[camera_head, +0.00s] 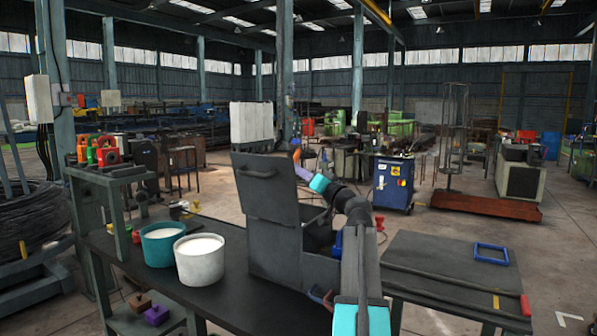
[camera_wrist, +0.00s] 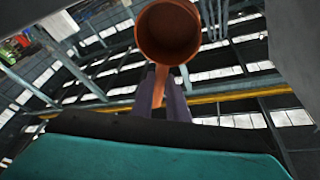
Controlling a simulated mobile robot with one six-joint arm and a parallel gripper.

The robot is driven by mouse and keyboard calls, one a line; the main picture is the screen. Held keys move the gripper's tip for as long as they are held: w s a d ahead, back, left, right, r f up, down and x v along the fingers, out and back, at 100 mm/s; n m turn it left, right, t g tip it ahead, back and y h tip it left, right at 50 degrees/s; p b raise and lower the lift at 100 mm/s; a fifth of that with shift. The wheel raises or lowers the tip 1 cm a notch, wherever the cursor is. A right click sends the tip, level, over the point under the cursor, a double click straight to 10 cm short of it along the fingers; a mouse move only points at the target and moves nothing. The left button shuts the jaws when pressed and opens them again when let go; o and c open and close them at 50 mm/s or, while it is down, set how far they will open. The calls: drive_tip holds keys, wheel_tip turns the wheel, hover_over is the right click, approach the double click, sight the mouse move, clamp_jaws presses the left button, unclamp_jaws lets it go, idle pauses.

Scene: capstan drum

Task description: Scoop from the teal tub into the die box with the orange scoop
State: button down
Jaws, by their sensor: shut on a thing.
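My gripper (camera_wrist: 162,92) is shut on the handle of the orange scoop (camera_wrist: 168,32). In the wrist view the scoop's round cup turns its rim towards the camera, with a bare brown inside and no white stuff visible. In the head view the scoop (camera_head: 297,155) is a small orange patch beside the top right of the raised lid, above the dark grey die box (camera_head: 300,268). The box's lid (camera_head: 262,190) stands open, hiding part of its inside. The teal tub (camera_head: 160,252), filled with white stuff, stands left on the dark bench.
A white tub (camera_head: 200,264), also full of white stuff, stands between the teal tub and the box. A rack (camera_head: 122,215) stands at the bench's left end. To the right, a grey table (camera_head: 440,262) bears a blue frame (camera_head: 490,253) and a red-ended rod (camera_head: 524,304).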

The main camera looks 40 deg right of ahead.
idle(0.7)
drive_tip(key=f+p, duration=0.1)
drive_tip(key=w+f+g+p, duration=0.1)
drive_tip(key=f+n+g+p, duration=0.1)
drive_tip(key=shift+w+a+y, duration=0.25)
drive_tip(key=shift+a+y, duration=0.1)
drive_tip(key=shift+y, duration=0.05)
drive_tip(key=p, duration=0.3)
drive_tip(key=shift+w+r+g, duration=0.2)
drive_tip(key=shift+r+g, duration=0.2)
drive_tip(key=r+p, duration=0.1)
drive_tip(key=r+g+p, duration=0.1)
drive_tip(key=p, duration=0.1)
drive_tip(key=shift+w+n, duration=0.2)
drive_tip(key=shift+n, duration=0.1)
drive_tip(key=shift+w+a+r+g+p, duration=0.15)
drive_tip(key=shift+g+p, duration=0.25)
drive_tip(key=shift+p, duration=0.65)
